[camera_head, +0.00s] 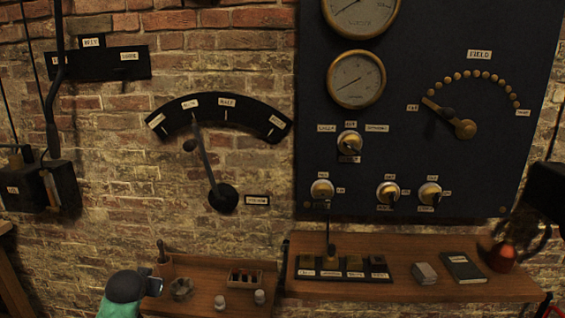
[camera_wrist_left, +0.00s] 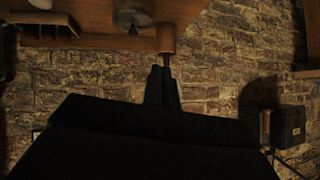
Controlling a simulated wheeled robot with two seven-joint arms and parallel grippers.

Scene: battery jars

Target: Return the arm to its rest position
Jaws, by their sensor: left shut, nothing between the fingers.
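My left arm comes in at the bottom left of the head view, with a dark rounded wrist and green sleeve. My left gripper (camera_wrist_left: 162,73) shows in the left wrist view as two dark fingers, shut together and empty. Its tips are close in the picture to a brown wooden cylinder (camera_wrist_left: 166,39); I cannot tell the gap in depth. In the head view the fingers are hard to make out beside the small wooden shelf. My right gripper cannot be made out in either view.
The small wooden shelf (camera_head: 205,300) holds a tray (camera_head: 245,279) and jars. A longer shelf (camera_head: 400,290) carries a key block, a stack of cards and a dark book (camera_head: 462,268). A lever (camera_head: 207,165) and a dark gauge panel (camera_head: 410,110) are on the brick wall.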

